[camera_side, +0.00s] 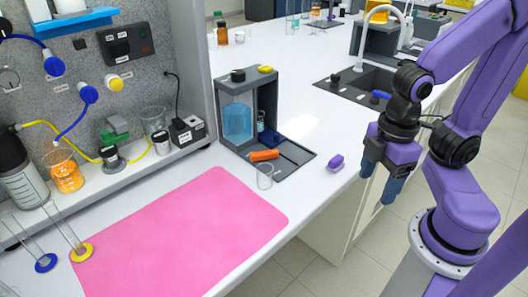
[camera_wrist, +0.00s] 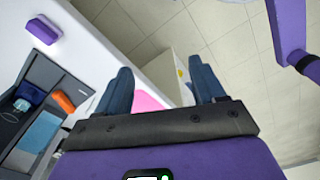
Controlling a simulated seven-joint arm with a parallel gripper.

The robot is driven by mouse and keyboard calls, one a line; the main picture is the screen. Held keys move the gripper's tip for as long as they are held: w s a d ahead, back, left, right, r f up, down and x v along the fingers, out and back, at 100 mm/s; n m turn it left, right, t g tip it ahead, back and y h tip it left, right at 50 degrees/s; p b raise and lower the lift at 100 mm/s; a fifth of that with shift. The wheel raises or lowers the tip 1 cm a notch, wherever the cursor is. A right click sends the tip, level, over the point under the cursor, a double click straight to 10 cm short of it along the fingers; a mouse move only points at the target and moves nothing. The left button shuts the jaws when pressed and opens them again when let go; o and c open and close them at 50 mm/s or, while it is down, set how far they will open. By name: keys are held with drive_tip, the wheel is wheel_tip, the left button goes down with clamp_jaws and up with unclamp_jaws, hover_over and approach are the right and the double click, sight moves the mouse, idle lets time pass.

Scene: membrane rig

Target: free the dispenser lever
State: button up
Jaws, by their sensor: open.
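The dispenser (camera_side: 222,100) is a dark grey stand with a blue liquid tank (camera_side: 238,121) on the bench. An orange bar (camera_side: 264,155) lies low at its front; it may be the lever, but I cannot tell what holds it. The bar also shows in the wrist view (camera_wrist: 63,101), left of my fingers. A clear glass beaker (camera_side: 265,177) stands in front of the bar, close to it. My gripper (camera_side: 380,181) is open and empty, pointing down beyond the bench's right edge, well right of the dispenser. Its two blue fingers are spread in the wrist view (camera_wrist: 162,88).
A purple block (camera_side: 335,162) lies on the bench between dispenser and gripper. A pink mat (camera_side: 185,235) covers the front bench. A sink (camera_side: 368,82) with a tap is behind. An instrument panel (camera_side: 95,90) and glassware stand left. White bench beside the purple block is clear.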

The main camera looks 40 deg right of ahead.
drive_tip(key=o, duration=0.5)
drive_tip(key=shift+o, duration=0.4)
drive_tip(key=w+a+r+m, duration=0.2)
drive_tip(key=w+a+m, duration=0.1)
drive_tip(key=w, duration=0.4)
drive_tip(key=shift+w+a+r+m, duration=0.2)
drive_tip(key=shift+w+m, duration=0.15)
drive_tip(key=shift+m, duration=0.45)
drive_tip(key=r+m, duration=0.2)
drive_tip(key=m, duration=1.2)
hover_over(265, 152)
wheel_tip(265, 152, down, 17)
drive_tip(key=shift+a+r, duration=0.1)
drive_tip(key=c, duration=0.7)
